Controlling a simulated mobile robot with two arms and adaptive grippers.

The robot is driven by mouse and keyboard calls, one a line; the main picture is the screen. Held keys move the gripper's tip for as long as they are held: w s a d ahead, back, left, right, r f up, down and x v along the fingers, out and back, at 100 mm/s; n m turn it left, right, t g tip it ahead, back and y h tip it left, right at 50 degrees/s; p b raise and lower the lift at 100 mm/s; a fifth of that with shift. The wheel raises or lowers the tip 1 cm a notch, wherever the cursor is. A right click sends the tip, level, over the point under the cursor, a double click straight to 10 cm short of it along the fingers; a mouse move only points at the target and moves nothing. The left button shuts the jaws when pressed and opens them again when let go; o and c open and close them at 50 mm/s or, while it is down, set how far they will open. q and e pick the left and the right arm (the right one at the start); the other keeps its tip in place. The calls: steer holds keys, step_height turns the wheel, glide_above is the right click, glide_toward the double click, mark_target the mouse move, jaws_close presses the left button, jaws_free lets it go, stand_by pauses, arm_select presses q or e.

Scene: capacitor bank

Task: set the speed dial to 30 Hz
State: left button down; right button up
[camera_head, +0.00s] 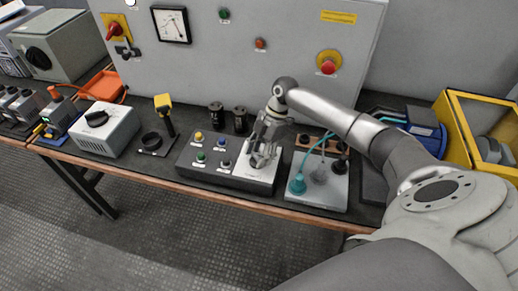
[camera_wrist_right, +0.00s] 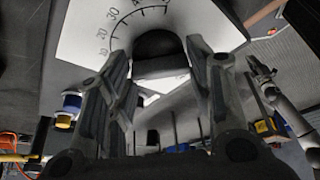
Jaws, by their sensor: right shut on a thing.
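The control box (camera_head: 188,158) stands on the bench with several push buttons on its left half. My right gripper (camera_head: 263,158) reaches down over its right half and covers most of the dial there. In the right wrist view, the dial's white scale plate (camera_wrist_right: 80,38) shows marks from 10 upward, with 30 and 40 along the upper arc. The black dial knob (camera_wrist_right: 157,45) sits between the fingers of my right gripper (camera_wrist_right: 160,75), which is shut on it. The knob's pointer cannot be made out. My left gripper does not show in the head view.
A grey socket box (camera_head: 330,198) with a teal plug stands close to the right of the control box. A yellow-handled lever (camera_head: 163,103) and a pale box with a black knob (camera_head: 108,128) stand to the left. A grey cabinet (camera_head: 200,70) rises behind.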

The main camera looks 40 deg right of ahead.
steer(key=m+t+p, duration=0.1)
steer(key=m+p, duration=0.2)
steer(key=m+t+h+p, duration=0.1)
steer(key=m+p, duration=0.2)
steer(key=m+t+p, duration=0.1)
steer(key=m+p, duration=0.1)
steer(key=p, duration=0.2)
steer(key=shift+s+a+r+m, duration=0.15)
steer(key=shift+s+r+m, duration=0.15)
steer(key=shift+s+m, duration=0.1)
steer(key=shift+w+f+m+t+h+p, duration=0.1)
steer(key=shift+m+t+h+p, duration=0.35)
steer(key=shift+m+p, duration=0.8)
steer(key=shift+f+m+h+p, duration=0.1)
steer(key=shift+m+h+p, duration=0.15)
steer(key=shift+m+p, duration=0.15)
steer(key=o, duration=1)
steer(key=v, duration=1.2)
